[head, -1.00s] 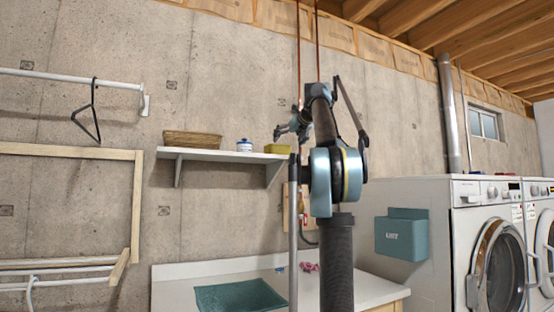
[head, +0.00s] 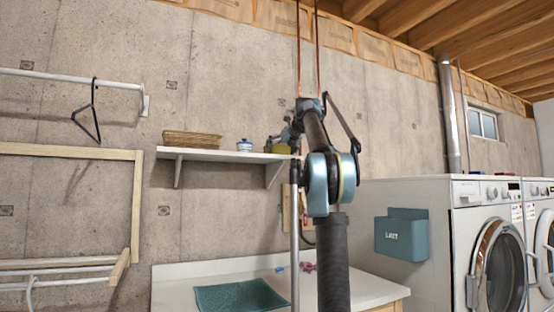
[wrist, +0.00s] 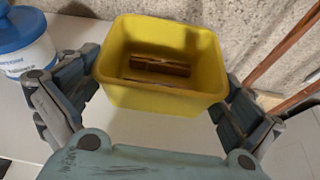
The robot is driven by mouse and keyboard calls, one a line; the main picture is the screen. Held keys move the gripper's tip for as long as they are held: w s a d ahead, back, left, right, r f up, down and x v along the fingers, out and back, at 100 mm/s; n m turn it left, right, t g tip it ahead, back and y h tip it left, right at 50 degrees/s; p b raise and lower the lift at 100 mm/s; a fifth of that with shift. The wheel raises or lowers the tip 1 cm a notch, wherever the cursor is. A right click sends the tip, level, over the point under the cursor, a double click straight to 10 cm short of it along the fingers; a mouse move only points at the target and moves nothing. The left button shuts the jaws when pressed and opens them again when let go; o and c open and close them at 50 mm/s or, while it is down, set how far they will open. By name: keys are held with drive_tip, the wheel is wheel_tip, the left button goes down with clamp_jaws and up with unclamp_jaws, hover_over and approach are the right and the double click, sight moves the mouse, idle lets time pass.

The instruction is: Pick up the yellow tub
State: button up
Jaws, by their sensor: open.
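The yellow tub (wrist: 160,96) is an open-topped box with some brown pieces lying in its bottom. In the wrist view it sits between the two fingers of my gripper (wrist: 161,78), one at its left side and one at its right. The fingers are spread; whether either touches the tub I cannot tell. In the head view my gripper (head: 284,141) is at the right end of the wall shelf (head: 228,156), and the tub (head: 275,148) shows only partly behind it.
A white jar with a blue lid (head: 244,145) stands on the shelf left of the tub; it also shows in the wrist view (wrist: 25,50). A wicker basket (head: 192,139) is farther left. The concrete wall is close behind. Two copper pipes (wrist: 285,60) run nearby at right.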

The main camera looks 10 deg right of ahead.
drive_tip(key=c, duration=0.7)
